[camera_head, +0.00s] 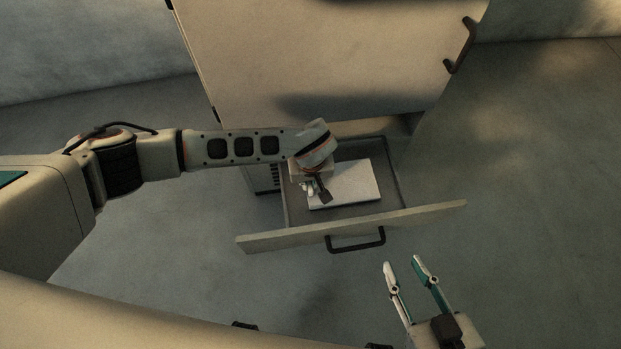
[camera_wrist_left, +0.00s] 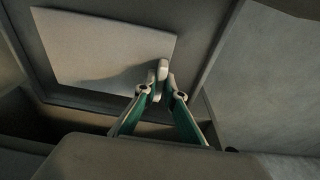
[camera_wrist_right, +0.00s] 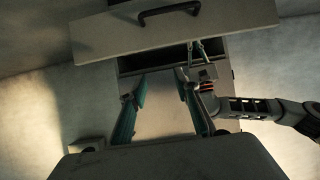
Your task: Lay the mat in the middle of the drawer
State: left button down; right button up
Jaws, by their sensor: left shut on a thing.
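The mat (camera_head: 350,183) is a pale, flat rectangle inside the open drawer (camera_head: 352,227). It lies toward the drawer's front, with dark floor showing behind it. My left gripper (camera_head: 311,190) is over the mat's left side in the head view. In the left wrist view its fingertips (camera_wrist_left: 158,82) are closed together at the edge of the mat (camera_wrist_left: 100,50). I cannot tell whether the mat rests fully on the drawer floor. My right gripper (camera_head: 404,264) is open and empty in front of the drawer; its spread fingers also show in the right wrist view (camera_wrist_right: 159,82).
The drawer's black handle (camera_head: 357,241) faces the front. The large cabinet panel (camera_head: 330,55) with a dark handle (camera_head: 462,45) rises behind and above the drawer. Floor on the right (camera_head: 530,190) is clear.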

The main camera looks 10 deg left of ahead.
pick_arm(q)
jog(key=shift+w+f, duration=0.1)
jog(key=shift+f, duration=0.3)
jog(key=c, duration=2.1)
grip_release()
jog(key=shift+c, duration=0.2)
pick_arm(e)
jog(key=shift+w+a+r, duration=0.2)
jog(key=shift+w+r, duration=0.1)
jog(key=shift+r, duration=0.1)
